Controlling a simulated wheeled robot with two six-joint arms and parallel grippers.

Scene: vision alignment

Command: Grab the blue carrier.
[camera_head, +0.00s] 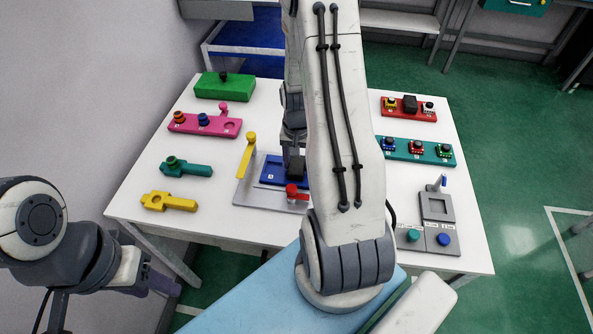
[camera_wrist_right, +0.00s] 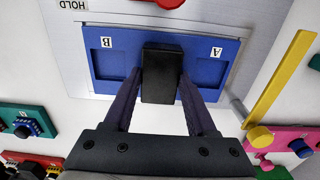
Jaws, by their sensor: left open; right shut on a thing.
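The blue carrier (camera_wrist_right: 218,72) is a flat blue plate with labels A and B and a black block handle (camera_wrist_right: 162,75) in its middle. It lies in a grey fixture marked HOLD. In the right wrist view my right gripper (camera_wrist_right: 161,88) has its two fingers against both sides of the black handle. In the head view the carrier (camera_head: 271,172) is partly hidden behind my right arm, and the fingertips there are hard to see. My left gripper (camera_head: 160,284) is open and empty, off the table's front left corner.
The grey fixture (camera_head: 245,190) has a yellow lever (camera_head: 246,155) and a red knob (camera_head: 291,190). A pink board (camera_head: 190,124), teal part (camera_head: 186,168) and yellow part (camera_head: 168,201) lie left. A grey station (camera_head: 437,207) and red and teal boards lie right.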

